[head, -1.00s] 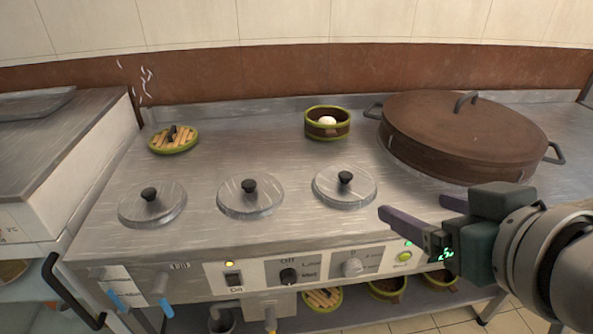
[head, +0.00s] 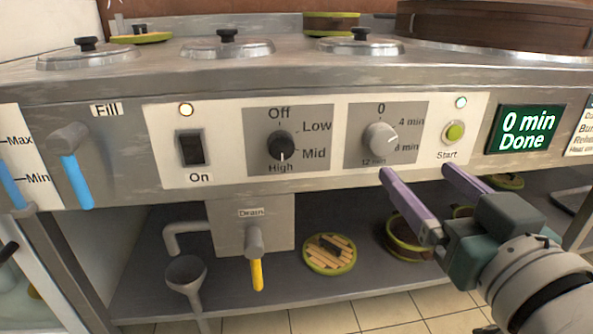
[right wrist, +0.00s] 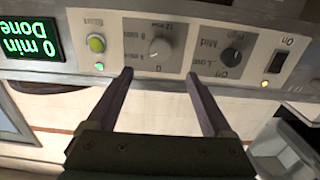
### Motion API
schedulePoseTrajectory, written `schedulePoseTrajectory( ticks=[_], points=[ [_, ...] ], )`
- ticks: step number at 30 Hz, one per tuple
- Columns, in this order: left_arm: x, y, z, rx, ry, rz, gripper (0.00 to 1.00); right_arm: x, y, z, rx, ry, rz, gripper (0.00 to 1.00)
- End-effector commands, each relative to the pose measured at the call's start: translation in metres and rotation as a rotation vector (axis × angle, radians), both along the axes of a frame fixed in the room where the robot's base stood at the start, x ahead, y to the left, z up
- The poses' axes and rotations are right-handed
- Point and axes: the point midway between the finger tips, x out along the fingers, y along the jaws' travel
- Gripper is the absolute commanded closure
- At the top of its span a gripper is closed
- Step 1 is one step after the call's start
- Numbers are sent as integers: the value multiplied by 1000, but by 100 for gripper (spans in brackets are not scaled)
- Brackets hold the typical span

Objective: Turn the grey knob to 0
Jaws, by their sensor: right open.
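The grey knob (head: 381,138) sits on a grey dial plate (head: 408,113) marked 0, 4 min, 8 min and 12 min. My right gripper (head: 418,171) is open and empty, with purple fingers pointing at the panel, below and right of the knob in the head view. In the right wrist view the knob (right wrist: 160,47) shows upside down, between and beyond the open fingertips (right wrist: 160,73), apart from them. My left gripper is not in view.
A black knob (head: 281,146) points to High, left of the grey one. A black On switch (head: 192,148), a green Start button (head: 454,133) and a "0 min Done" display (head: 527,129) share the panel.

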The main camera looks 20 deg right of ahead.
Motion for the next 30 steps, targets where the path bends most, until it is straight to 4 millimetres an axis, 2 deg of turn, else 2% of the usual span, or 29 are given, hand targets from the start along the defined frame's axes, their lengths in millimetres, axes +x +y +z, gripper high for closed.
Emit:
schedulePoseTrajectory(
  ticks=[1,7,15,21,30],
  points=[
    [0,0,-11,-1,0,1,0,0,0,-10,0,-8,0,15],
    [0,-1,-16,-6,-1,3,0,13,-2,-9,-5,-19,4,15],
    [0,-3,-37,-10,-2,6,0,62,-14,-11,-5,-18,3,15],
    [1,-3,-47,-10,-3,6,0,88,-20,-10,-4,-16,3,15],
    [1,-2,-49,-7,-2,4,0,97,-23,-8,-2,-13,2,15]
  ],
)
